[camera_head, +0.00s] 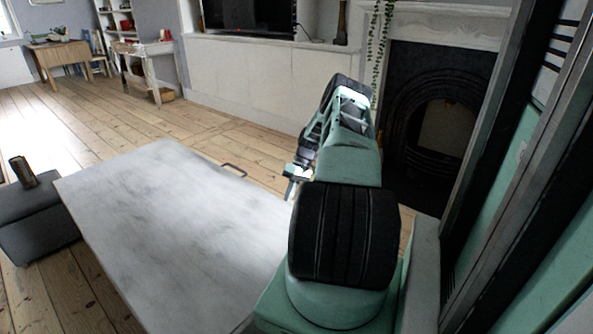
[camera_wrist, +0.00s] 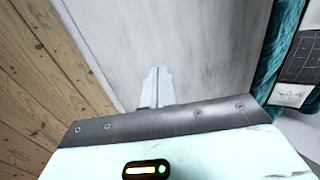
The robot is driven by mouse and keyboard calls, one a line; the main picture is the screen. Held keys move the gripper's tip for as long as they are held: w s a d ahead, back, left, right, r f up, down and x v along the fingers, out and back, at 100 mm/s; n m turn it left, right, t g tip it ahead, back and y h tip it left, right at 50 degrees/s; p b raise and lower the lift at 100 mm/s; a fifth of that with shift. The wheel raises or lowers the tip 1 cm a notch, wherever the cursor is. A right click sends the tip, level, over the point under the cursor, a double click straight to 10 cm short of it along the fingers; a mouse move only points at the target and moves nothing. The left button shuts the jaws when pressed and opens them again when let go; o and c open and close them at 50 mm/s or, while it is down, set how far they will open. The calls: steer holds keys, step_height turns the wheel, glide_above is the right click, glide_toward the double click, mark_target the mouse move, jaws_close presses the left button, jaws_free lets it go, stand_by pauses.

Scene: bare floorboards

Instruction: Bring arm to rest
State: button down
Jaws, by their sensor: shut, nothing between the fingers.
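My gripper (camera_head: 291,186) is at the end of my bent arm, near the far right edge of the pale grey table (camera_head: 170,215) in the head view. In the wrist view, the gripper's fingers (camera_wrist: 157,82) are together with nothing between them. The table's surface (camera_wrist: 190,40) lies behind the fingertips in that view. I cannot tell the exact height of the fingers above it. Part of the gripper is hidden behind my arm in the head view.
A fireplace (camera_head: 440,120) stands to the right of my arm. A dark stool (camera_head: 38,222) with a cup-like object (camera_head: 22,171) is left of the table. Bare floorboards (camera_head: 110,120) lie open beyond the table. A low white cabinet (camera_head: 250,80) lines the back wall.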

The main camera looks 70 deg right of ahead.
steer(key=v, duration=0.9)
steer(key=shift+a+r, duration=0.25)
steer(key=shift+r, duration=0.1)
steer(key=shift+w, duration=0.1)
